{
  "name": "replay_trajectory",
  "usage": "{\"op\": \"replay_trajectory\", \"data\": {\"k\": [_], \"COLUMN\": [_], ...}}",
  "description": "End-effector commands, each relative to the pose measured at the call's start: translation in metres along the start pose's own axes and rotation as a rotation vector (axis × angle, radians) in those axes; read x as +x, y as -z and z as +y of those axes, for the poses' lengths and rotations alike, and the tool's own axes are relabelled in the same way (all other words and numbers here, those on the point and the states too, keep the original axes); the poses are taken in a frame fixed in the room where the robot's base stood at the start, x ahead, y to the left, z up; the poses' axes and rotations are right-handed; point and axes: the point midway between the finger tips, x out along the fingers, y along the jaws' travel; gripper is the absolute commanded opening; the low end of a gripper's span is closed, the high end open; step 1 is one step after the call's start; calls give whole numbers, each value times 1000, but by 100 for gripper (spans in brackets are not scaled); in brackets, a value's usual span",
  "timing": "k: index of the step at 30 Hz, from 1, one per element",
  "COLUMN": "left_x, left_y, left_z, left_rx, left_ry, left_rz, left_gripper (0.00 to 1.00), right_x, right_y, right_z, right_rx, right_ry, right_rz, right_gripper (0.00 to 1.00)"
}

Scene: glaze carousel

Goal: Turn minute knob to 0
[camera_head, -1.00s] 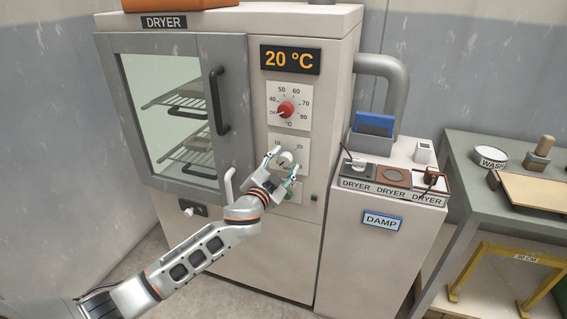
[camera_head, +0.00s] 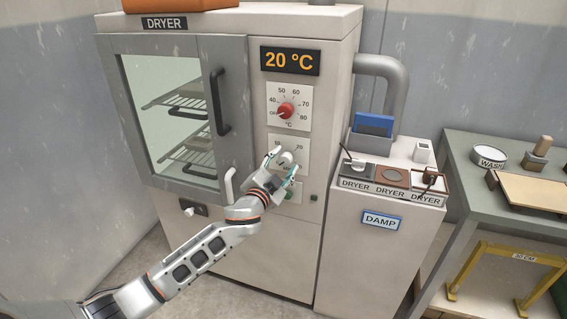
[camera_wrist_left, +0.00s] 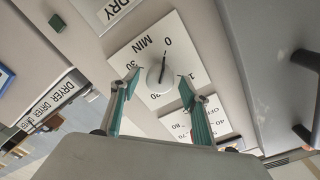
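The minute knob (camera_wrist_left: 161,76) is a round pale knob on a white plate (camera_wrist_left: 147,43) marked 0, 10, 20 and 30 MIN. In the left wrist view its dark pointer line aims at the 0 mark. My left gripper (camera_wrist_left: 160,80) has one finger on each side of the knob, with visible gaps, so it looks open. In the head view, my left gripper (camera_head: 283,161) is at the dryer front just below the temperature dial and partly covers the minute plate (camera_head: 300,143). My right gripper is out of view.
The red temperature knob (camera_head: 286,110) sits just above, under a display (camera_head: 290,60) reading 20 °C. The dryer door handle (camera_head: 219,101) stands out to the left. A damp cabinet (camera_head: 365,255) stands right of the dryer.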

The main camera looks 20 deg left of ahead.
Motion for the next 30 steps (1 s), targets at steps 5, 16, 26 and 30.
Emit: {"op": "replay_trajectory", "data": {"k": [5,16,26,30], "left_x": [0,-36,-98,-113], "left_y": [0,-1,0,0], "left_z": [0,1,1,0], "left_rx": [0,-2,-1,-1], "left_ry": [0,-2,-1,0], "left_rz": [0,0,0,-1], "left_gripper": [45,45,45,45], "right_x": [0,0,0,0], "right_y": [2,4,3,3], "right_z": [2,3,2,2], "right_rx": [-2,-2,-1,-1], "right_ry": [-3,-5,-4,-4], "right_rz": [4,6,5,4], "right_gripper": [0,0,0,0]}}
